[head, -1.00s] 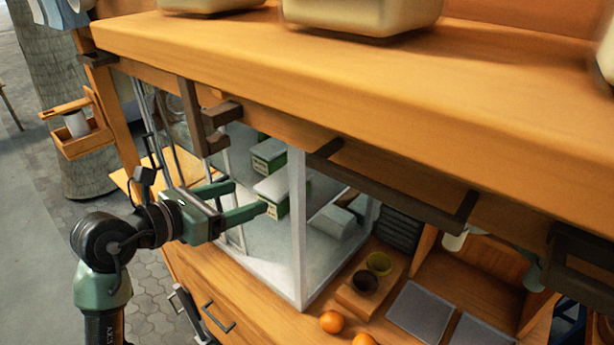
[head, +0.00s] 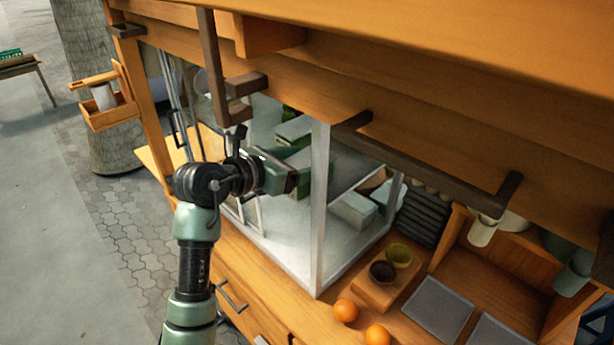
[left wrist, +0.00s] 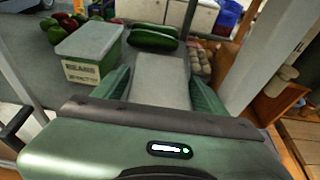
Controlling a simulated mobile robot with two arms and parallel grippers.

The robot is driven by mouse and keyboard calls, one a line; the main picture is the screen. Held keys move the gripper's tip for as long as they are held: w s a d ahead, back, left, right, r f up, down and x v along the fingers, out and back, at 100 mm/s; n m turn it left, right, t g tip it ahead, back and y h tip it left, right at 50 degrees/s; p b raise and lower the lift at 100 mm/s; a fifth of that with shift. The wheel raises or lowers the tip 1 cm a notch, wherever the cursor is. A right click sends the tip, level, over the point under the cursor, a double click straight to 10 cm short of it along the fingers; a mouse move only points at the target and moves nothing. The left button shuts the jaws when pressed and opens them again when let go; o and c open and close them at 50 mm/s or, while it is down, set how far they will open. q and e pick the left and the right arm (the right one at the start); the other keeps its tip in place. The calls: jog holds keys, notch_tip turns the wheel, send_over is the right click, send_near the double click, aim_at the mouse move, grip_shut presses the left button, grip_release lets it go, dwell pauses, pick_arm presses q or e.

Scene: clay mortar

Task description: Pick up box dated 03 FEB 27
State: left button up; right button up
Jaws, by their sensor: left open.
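In the left wrist view, a box with a pale grey top (left wrist: 160,80) lies between the fingers of my left gripper (left wrist: 162,90). The gripper is open, one finger on each side of this box; its front label is hidden. A second box (left wrist: 92,52), green and white with a pale lid, stands to the left. Its label reads BEANS, with a date too blurred to read surely. In the head view, my left gripper (head: 290,180) reaches into the glass case, partly covering a green box (head: 300,157). Another green box (head: 294,130) is behind. My right gripper is not seen.
A white post (head: 319,200) of the case stands right of the gripper. A white box (head: 353,210) is deeper right. Green vegetables (left wrist: 153,38) lie behind the boxes. Oranges (head: 346,311) and two small bowls (head: 383,272) are on the counter outside.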

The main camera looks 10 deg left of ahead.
pick_arm(q)
jog(key=shift+w+d+f, duration=0.2)
jog(key=shift+w+d, duration=0.15)
jog(key=shift+w, duration=0.15)
jog(key=shift+s, duration=0.1)
jog(key=shift+r, duration=0.1)
jog(key=c, duration=1.3)
